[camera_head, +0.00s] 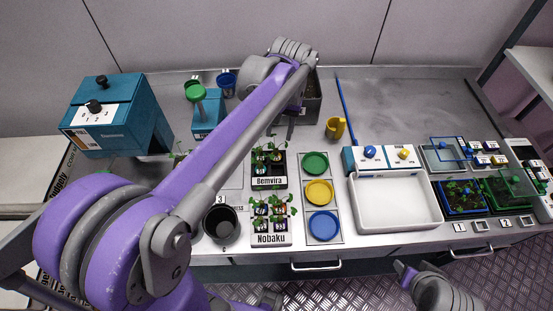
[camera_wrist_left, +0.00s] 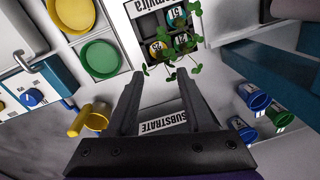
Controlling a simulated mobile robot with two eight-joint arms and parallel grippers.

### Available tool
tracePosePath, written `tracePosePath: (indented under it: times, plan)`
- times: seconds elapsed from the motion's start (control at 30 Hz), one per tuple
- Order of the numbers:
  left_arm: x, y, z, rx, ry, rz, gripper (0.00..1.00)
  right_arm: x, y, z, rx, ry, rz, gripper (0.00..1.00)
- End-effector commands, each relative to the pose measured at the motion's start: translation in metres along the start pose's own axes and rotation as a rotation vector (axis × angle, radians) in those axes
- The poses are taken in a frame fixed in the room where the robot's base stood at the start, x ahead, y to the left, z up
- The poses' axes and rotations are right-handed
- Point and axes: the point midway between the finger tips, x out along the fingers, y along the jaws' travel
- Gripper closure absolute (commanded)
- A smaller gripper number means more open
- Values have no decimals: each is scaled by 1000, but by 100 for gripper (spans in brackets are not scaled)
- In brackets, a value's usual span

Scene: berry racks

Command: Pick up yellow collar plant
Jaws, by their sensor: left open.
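Leafy seedlings stand in the Bemvira tray (camera_head: 269,182) and the Nobaku tray (camera_head: 271,240) in the head view. In the left wrist view, a plant with a yellowish collar (camera_wrist_left: 157,49) seems to sit in the Bemvira tray's near corner, beside pots with other collars; the collars are too small to read in the head view. My left gripper (camera_wrist_left: 159,75) is open and empty, its two dark fingers pointing toward that tray above the substrate box (camera_wrist_left: 153,122). In the head view its fingers are hidden behind my purple left arm. A grey part of my right arm shows at the bottom right, its jaws unclear.
Green (camera_head: 315,163), yellow (camera_head: 319,192) and blue (camera_head: 323,225) dishes stand right of the trays. A yellow mug (camera_head: 335,128), a white basin (camera_head: 395,203) and a dark pot (camera_head: 221,224) are nearby. The back right bench is mostly clear.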

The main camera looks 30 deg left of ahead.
Motion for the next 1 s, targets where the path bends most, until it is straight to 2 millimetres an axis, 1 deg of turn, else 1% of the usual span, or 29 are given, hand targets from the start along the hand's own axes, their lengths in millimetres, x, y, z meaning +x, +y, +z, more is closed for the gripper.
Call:
tracePosePath:
  times: [0.03, 0.1, 0.27, 0.5, 0.57, 0.67, 0.87, 1.0]
  plan:
    - [8, 0, 0, 0, 0, 0, 48, 1, 0, 1, 0, -1, 0, 50]
    - [16, 0, 0, 0, 0, 0, 48, 1, 0, 2, 0, -1, 0, 50]
    - [26, 0, 1, 1, 1, 0, 48, 1, 0, 2, 0, -1, 0, 50]
    - [61, 0, 2, 1, 1, 0, 48, 1, 0, 1, 0, -1, 0, 50]
    - [68, 0, 2, 1, 1, 0, 48, 1, 0, 2, 0, -1, 0, 50]
    - [73, 0, 2, 1, 1, 0, 48, 1, 0, 2, 0, -1, 0, 50]
    - [73, 0, 2, 1, 1, 0, 48, 1, 0, 2, 0, -1, 0, 50]
    - [73, 0, 2, 1, 1, 0, 73, 1, 0, 2, 0, -1, 0, 50]
